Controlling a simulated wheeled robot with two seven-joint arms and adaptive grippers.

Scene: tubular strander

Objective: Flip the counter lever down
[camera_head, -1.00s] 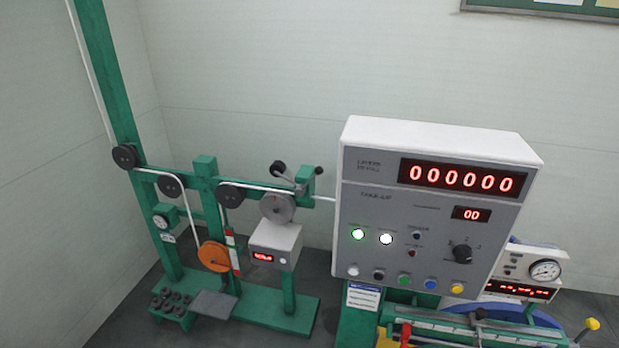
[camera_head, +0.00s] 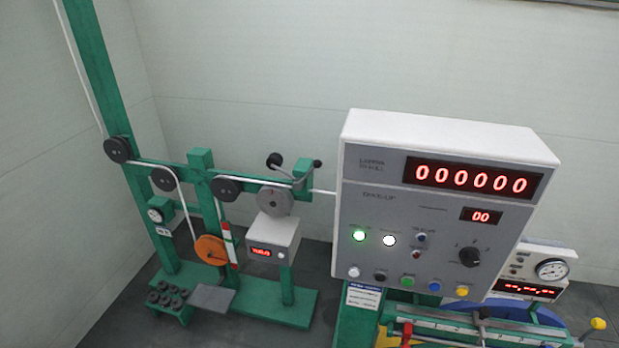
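The counter unit (camera_head: 274,240) is a pale box with a small red display, on a green post left of the control cabinet. A grey measuring wheel (camera_head: 274,201) sits on top of it. A white cable runs past the wheel to the cabinet. Neither of my grippers shows in the head view.
The large control cabinet (camera_head: 440,205) stands at the right, showing 000000, with lit buttons and a rotary knob. A green frame (camera_head: 100,75) with black pulleys rises at the left. An orange wheel (camera_head: 210,250) hangs below the beam. Small weights (camera_head: 168,295) sit low on a stand.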

